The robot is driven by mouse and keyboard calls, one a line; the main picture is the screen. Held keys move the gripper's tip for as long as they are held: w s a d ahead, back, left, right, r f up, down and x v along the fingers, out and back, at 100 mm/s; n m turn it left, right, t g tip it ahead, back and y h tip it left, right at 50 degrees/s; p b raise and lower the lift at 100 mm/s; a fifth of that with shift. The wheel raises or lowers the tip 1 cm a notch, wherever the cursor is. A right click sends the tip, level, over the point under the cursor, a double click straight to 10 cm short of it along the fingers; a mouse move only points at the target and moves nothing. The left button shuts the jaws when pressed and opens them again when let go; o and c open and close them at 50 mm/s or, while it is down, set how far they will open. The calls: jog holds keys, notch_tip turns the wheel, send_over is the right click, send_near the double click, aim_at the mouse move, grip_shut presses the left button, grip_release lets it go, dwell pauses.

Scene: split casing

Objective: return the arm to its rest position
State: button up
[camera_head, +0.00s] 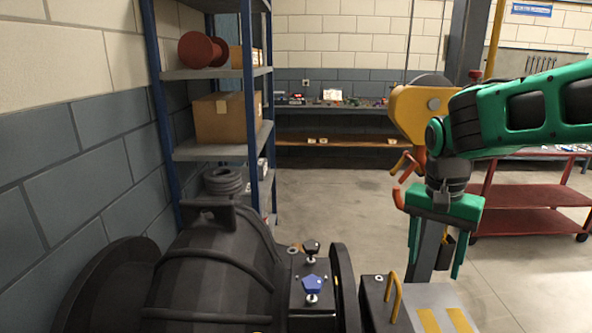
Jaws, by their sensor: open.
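My green arm (530,108) reaches in from the right edge and bends down at a dark wrist. My gripper (435,268) hangs from it, pointing down, right of centre. Its two green fingers are spread apart and it is open. A grey upright shows between the fingers; I cannot tell whether it stands between them or behind. I see nothing held.
A dark round casing (215,268) fills the lower left, with a blue knob (312,284) and a black knob (311,247) on its flange. A yellow hoist block (412,108) hangs behind my wrist. A red cart (525,204) stands right; open floor lies mid-picture.

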jog(key=s+d+f+n, duration=0.1)
jog(key=s+d+f, duration=0.1)
jog(key=s+d, duration=0.4)
jog(key=s+d+f+y, duration=0.1)
jog(key=s+d+f, duration=0.2)
jog(key=s, duration=1.1)
jog(key=d, duration=0.3)
jog(key=shift+s+d+n, duration=0.25)
jog(key=shift+d+n, duration=0.1)
jog(key=shift+n, duration=0.05)
jog(key=shift+f, duration=0.1)
